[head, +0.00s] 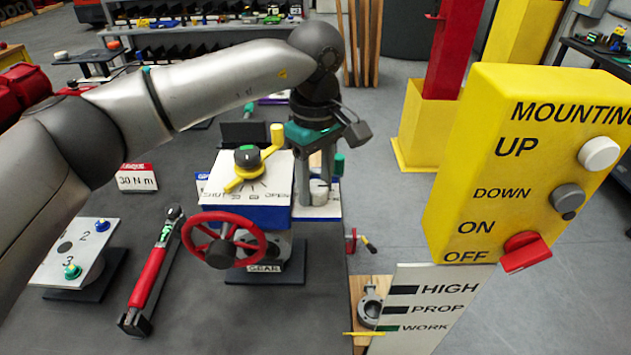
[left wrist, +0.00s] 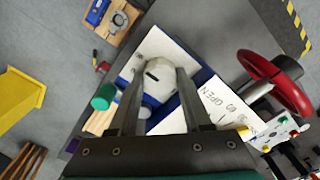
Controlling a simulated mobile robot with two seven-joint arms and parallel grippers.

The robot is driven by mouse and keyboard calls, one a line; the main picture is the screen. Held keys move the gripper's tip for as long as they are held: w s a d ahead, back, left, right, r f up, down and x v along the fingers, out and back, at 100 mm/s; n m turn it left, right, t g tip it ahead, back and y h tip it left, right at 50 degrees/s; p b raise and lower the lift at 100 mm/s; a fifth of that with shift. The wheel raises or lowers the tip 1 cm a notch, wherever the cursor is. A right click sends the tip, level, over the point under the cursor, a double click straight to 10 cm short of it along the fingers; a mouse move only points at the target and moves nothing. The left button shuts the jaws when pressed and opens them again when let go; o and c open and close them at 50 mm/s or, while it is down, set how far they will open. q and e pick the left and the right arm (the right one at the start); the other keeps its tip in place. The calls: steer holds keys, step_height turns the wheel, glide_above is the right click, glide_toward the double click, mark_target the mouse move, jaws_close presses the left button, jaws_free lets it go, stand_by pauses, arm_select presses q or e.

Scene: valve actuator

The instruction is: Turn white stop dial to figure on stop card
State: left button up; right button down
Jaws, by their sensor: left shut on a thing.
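The white stop dial (head: 319,196) sits on a white plate with a blue edge (head: 330,212), right of the actuator. In the left wrist view the dial (left wrist: 157,88) is a faceted white knob with a short dark mark on its top. My left gripper (head: 315,190) points down over it and is shut on it, one finger on each side. The fingers also show in the left wrist view (left wrist: 158,76). I cannot make out a figure on a stop card; the card text beside the dial is hidden or too small. My right gripper is not in view.
Left of the dial are a black knob with a yellow pointer (head: 246,158) and a red handwheel (head: 223,240). A green cylinder (left wrist: 103,96) stands close to a finger. A yellow control box (head: 520,160) is on the right. A torque wrench (head: 150,275) lies on the table.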

mark_target(315, 186)
arm_select(q)
steer(key=shift+n, duration=0.4)
jaws_close()
steer(key=n+b, duration=0.1)
steer(key=n, duration=0.1)
steer(key=shift+n+b, duration=0.3)
steer(key=shift+b, duration=0.1)
steer(key=shift+n+b, duration=0.7)
steer(key=shift+n, duration=1.5)
steer(key=o, duration=1.2)
jaws_free()
steer(key=shift+o, duration=0.2)
steer(key=shift+r, duration=0.1)
step_height(315, 186, up, 15)
steer(key=shift+p, duration=0.3)
